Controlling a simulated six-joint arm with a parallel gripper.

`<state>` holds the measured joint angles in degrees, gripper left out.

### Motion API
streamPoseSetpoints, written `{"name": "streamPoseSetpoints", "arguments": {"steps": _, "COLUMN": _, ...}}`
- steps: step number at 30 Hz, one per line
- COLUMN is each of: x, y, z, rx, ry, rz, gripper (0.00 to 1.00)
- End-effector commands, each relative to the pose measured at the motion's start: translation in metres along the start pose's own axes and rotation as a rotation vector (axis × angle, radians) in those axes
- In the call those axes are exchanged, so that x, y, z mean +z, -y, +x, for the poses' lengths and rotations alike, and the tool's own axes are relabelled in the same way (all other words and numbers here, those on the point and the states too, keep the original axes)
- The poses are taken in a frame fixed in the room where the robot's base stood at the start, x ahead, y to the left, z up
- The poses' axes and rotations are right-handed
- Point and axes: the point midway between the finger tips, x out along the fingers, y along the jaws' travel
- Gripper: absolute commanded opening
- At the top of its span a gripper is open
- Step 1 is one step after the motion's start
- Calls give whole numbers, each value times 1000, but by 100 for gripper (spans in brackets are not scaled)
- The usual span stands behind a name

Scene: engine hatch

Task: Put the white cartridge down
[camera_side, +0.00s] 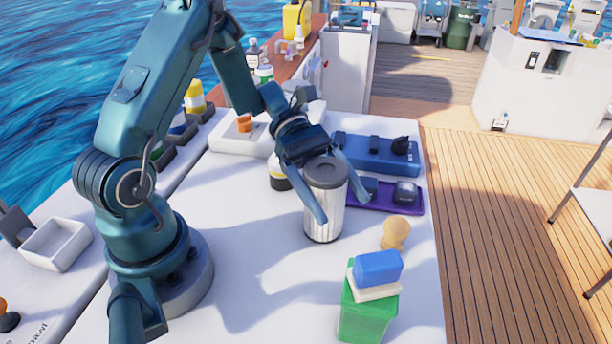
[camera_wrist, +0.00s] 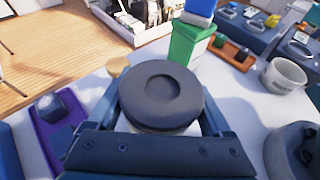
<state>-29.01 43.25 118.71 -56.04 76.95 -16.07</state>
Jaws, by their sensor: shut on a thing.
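The white cartridge (camera_side: 325,215) is a ribbed, pale cylinder with a dark grey cap. It stands upright between the fingers of my gripper (camera_side: 343,208), which is shut on it from both sides. Its base is at or just above the white table top (camera_side: 250,270); I cannot tell whether it touches. In the wrist view the round dark cap (camera_wrist: 160,95) fills the space between the fingers and hides most of the cartridge body.
A purple tray (camera_side: 385,205) with dark items and a blue tray (camera_side: 365,155) lie behind it. A tan knob-shaped piece (camera_side: 396,233) and a green box (camera_side: 365,315) with white and blue blocks on top stand to the right.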

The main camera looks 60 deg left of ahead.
Motion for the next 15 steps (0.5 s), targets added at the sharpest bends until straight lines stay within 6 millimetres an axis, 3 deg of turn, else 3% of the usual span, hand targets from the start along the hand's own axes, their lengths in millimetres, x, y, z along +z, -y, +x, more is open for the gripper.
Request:
{"name": "streamPoseSetpoints", "arguments": {"steps": 5, "x": -2, "y": 0, "z": 1, "rx": 0, "ry": 1, "rz": -1, "gripper": 23}}
{"name": "streamPoseSetpoints", "arguments": {"steps": 6, "x": -2, "y": 0, "z": 1, "rx": 0, "ry": 0, "rz": 0, "gripper": 99}}
{"name": "streamPoseSetpoints", "arguments": {"steps": 15, "x": -1, "y": 0, "z": 0, "rx": 0, "ry": 0, "rz": 1, "gripper": 100}}
